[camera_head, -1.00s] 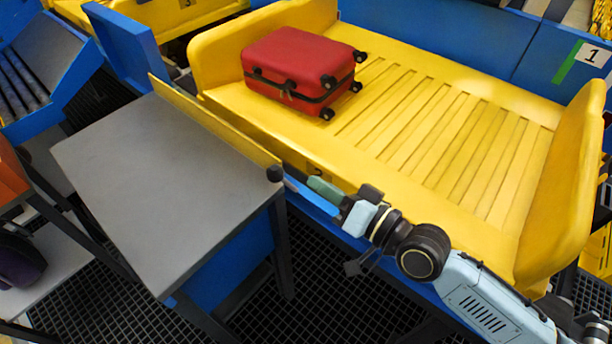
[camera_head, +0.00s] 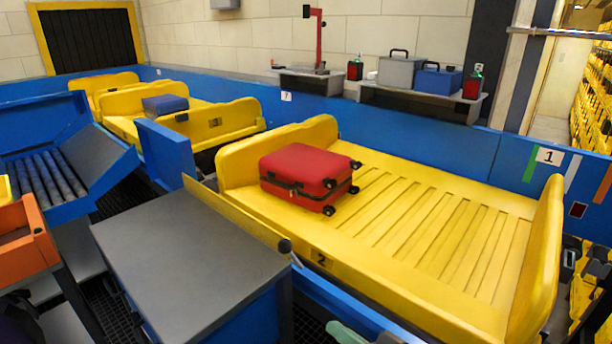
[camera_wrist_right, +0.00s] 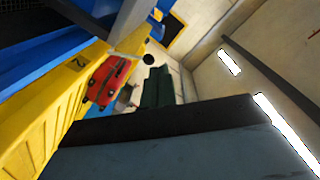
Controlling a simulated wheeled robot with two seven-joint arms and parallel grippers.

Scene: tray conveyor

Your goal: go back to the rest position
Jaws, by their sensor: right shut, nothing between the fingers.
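My right gripper (camera_head: 346,333) shows only in part at the bottom edge of the head view, by the blue conveyor side and the front of the yellow tray. In the right wrist view its dark green fingers (camera_wrist_right: 157,88) are together with nothing between them. The red suitcase (camera_head: 307,178) lies on the yellow tray (camera_head: 440,235), apart from the gripper. It also shows in the right wrist view (camera_wrist_right: 108,80), left of the fingers. My left gripper is in neither view.
A grey-topped table (camera_head: 185,255) stands left of the tray. A blue case (camera_head: 165,104) lies on a yellow tray farther back. An orange bin (camera_head: 22,240) is at the left edge. A back shelf (camera_head: 420,103) holds a grey toolbox (camera_head: 400,71) and a blue box (camera_head: 438,79).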

